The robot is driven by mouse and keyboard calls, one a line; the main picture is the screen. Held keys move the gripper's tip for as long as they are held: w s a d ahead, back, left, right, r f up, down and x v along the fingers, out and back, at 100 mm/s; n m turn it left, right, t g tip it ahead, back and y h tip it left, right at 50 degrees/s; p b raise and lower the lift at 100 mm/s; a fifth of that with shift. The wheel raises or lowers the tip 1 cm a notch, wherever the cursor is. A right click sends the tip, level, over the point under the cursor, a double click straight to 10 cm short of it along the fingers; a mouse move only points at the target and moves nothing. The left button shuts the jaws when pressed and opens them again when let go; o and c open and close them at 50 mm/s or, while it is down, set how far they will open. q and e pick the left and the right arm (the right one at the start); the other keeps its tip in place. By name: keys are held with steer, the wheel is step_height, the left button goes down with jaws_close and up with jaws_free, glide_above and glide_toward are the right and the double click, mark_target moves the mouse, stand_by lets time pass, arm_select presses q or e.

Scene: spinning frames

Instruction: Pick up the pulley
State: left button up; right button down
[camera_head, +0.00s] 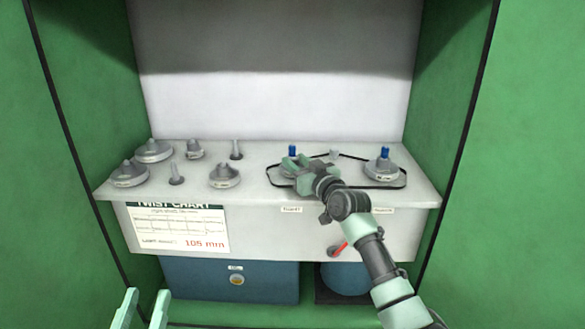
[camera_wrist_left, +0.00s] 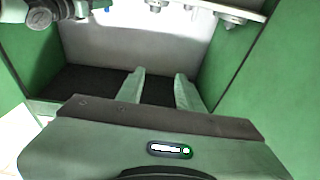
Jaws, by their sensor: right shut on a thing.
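My right gripper (camera_head: 294,163) is at the left post of the belt drive on the shelf. It is shut on a grey pulley (camera_head: 284,172), which it mostly hides. A blue knob (camera_head: 292,150) shows right beside its fingers. Another grey pulley (camera_head: 384,168) with a blue knob sits at the right end of the black belt (camera_head: 350,186). Several loose grey stepped pulleys stand on the left of the shelf, among them one at the front (camera_head: 224,176). My left gripper (camera_head: 147,296) is low at the bottom left, open and empty; its parted fingers show in the left wrist view (camera_wrist_left: 158,88).
The grey shelf (camera_head: 255,195) lies between green side walls (camera_head: 80,110). A twist chart (camera_head: 180,228) reading 105 mm hangs on its front. A red-handled lever (camera_head: 338,248) is below the shelf, near a blue box (camera_head: 200,279). Two slim grey pegs stand among the loose pulleys.

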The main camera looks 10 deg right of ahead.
steer(key=shift+r, duration=0.15)
